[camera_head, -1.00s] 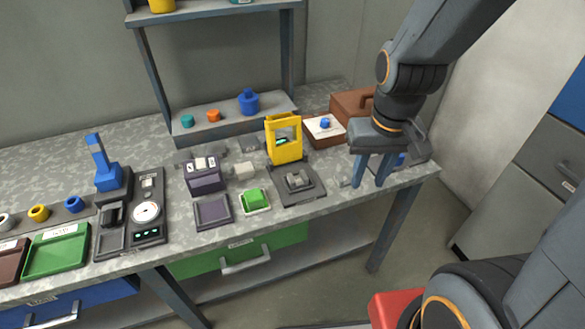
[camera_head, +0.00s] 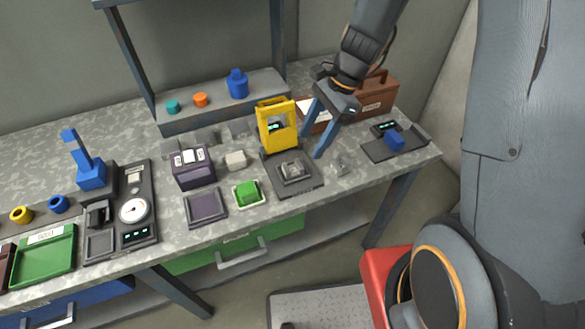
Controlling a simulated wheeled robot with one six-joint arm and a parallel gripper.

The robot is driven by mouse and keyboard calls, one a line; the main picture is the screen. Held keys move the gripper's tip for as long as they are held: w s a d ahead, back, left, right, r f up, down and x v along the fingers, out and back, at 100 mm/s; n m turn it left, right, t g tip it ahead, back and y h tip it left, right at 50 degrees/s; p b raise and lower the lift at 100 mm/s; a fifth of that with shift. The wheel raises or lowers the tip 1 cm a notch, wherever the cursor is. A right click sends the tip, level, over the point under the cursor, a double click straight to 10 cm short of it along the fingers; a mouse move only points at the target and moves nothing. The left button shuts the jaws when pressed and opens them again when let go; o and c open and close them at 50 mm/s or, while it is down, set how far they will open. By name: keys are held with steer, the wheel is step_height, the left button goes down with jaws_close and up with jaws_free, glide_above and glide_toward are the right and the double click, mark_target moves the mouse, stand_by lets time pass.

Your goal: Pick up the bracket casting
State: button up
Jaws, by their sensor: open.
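My gripper (camera_head: 311,139) is open, with its two blue-grey fingers pointing down, just right of the yellow frame. Nothing shows between the fingers. Another grey part (camera_head: 292,169) sits on the dark plate (camera_head: 308,186) in front of the yellow frame (camera_head: 277,126). The gripper is apart from both pieces.
A brown box (camera_head: 377,93) stands behind the gripper. A dark tray (camera_head: 403,150) with a blue block (camera_head: 394,140) is at the right table end.

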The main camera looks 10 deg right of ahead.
mark_target(299, 164)
steer(key=shift+p+x, duration=1)
steer(key=shift+x, duration=2.7)
steer(key=c, duration=1.3)
steer(key=shift+r, duration=0.1)
